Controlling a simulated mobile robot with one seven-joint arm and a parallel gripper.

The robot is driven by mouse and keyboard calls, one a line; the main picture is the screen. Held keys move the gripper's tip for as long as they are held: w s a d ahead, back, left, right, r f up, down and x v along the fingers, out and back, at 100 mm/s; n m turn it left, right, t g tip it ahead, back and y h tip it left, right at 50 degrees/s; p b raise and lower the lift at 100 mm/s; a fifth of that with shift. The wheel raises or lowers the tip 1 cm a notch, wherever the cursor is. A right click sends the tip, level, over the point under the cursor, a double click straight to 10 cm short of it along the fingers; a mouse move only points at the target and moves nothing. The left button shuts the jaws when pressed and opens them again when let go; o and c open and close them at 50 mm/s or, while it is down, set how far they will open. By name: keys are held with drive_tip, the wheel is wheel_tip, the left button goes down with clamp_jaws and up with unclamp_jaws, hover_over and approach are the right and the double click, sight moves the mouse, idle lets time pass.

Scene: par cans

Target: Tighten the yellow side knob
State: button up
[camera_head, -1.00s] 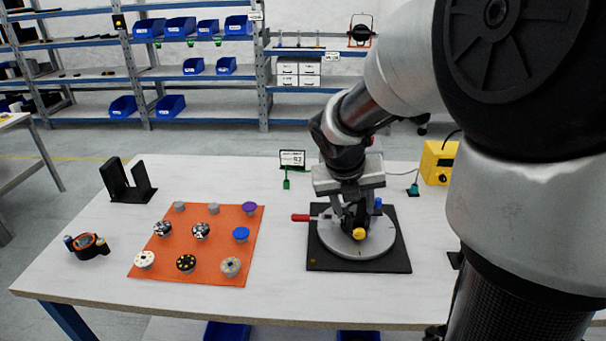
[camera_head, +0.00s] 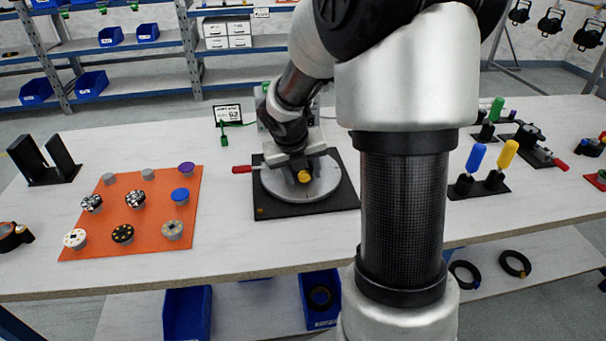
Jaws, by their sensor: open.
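The yellow side knob (camera_head: 304,177) faces me on the near side of a grey round fixture. This fixture has a grey disc (camera_head: 322,188) lying on a black square base plate (camera_head: 275,211). A red handle (camera_head: 242,170) sticks out to its left. My gripper (camera_head: 303,167) points down over the fixture, just behind and above the yellow knob. The jaws are open. The fingertips are small and partly hidden by the wrist and the fixture, so I cannot tell whether they touch the knob.
An orange mat (camera_head: 152,218) with several round pucks lies to the left. A black slotted stand (camera_head: 44,160) is farther left. A small display (camera_head: 227,113) stands behind the fixture. Blue (camera_head: 476,158) and yellow (camera_head: 507,155) handled tools stand at right. My arm hides the table right of the fixture.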

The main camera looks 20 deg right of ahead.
drive_tip(key=shift+c, duration=0.3)
drive_tip(key=c, duration=1)
drive_tip(key=shift+r+p, duration=0.25)
drive_tip(key=shift+p, duration=0.35)
drive_tip(key=p, duration=0.3)
drive_tip(key=shift+s+d+r+y, duration=0.15)
drive_tip(key=shift+r+y, duration=0.05)
drive_tip(key=shift+y, duration=0.2)
drive_tip(key=y+p, duration=0.1)
drive_tip(key=p, duration=0.4)
drive_tip(key=y+p, duration=0.1)
drive_tip(key=p, duration=0.4)
drive_tip(key=shift+s+d+m+t+p, duration=0.1)
drive_tip(key=shift+d+m+t+p, duration=0.2)
drive_tip(key=shift+m+p, duration=0.1)
drive_tip(key=shift+f+y+p, duration=0.2)
drive_tip(key=shift+y+p, duration=0.4)
drive_tip(key=shift+p, duration=0.65)
drive_tip(key=shift+f+t+p, duration=0.3)
drive_tip(key=shift+p, duration=0.1)
